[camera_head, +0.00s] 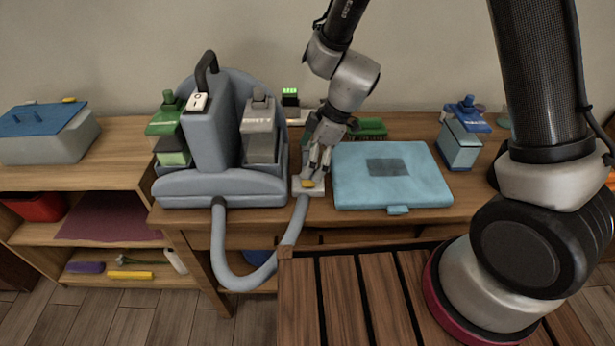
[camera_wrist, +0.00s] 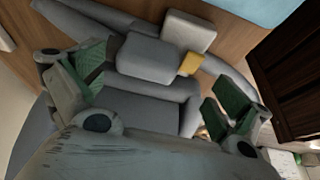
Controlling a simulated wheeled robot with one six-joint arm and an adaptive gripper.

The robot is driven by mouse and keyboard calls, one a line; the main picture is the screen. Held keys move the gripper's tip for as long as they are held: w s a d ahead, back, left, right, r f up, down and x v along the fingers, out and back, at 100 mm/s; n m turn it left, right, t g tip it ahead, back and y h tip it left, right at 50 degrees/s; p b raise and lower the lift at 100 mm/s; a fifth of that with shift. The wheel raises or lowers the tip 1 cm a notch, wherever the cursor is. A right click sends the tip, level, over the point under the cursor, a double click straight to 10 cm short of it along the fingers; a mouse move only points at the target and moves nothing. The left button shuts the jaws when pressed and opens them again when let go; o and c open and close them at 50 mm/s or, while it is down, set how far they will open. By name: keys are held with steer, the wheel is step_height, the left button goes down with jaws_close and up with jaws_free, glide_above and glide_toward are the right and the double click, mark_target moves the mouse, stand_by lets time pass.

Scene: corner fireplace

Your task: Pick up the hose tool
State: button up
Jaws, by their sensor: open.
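The hose tool (camera_head: 300,190) is a pale grey piece with a yellow tab, at the end of the grey hose (camera_head: 229,276) near the table's front edge. It lies between the grey cleaning machine (camera_head: 208,140) and the light blue case (camera_head: 370,190). My gripper (camera_head: 316,168) points down right over the tool and partly hides it. In the wrist view the open green-padded fingers (camera_wrist: 165,88) stand wide apart. Grey blocks and the yellow tab of the tool (camera_wrist: 190,63) show between and beyond them. I cannot tell whether a finger touches it.
The machine stands close on the left with green and clear tanks. The blue case lies close on the right, with a green brush (camera_head: 368,128) behind it. A blue-topped bottle (camera_head: 460,135) stands farther right. A slatted wooden surface (camera_head: 345,300) is in front.

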steer(key=x, duration=0.5)
steer(key=shift+s+f, duration=0.1)
steer(key=shift+f, duration=0.15)
steer(key=c, duration=0.9)
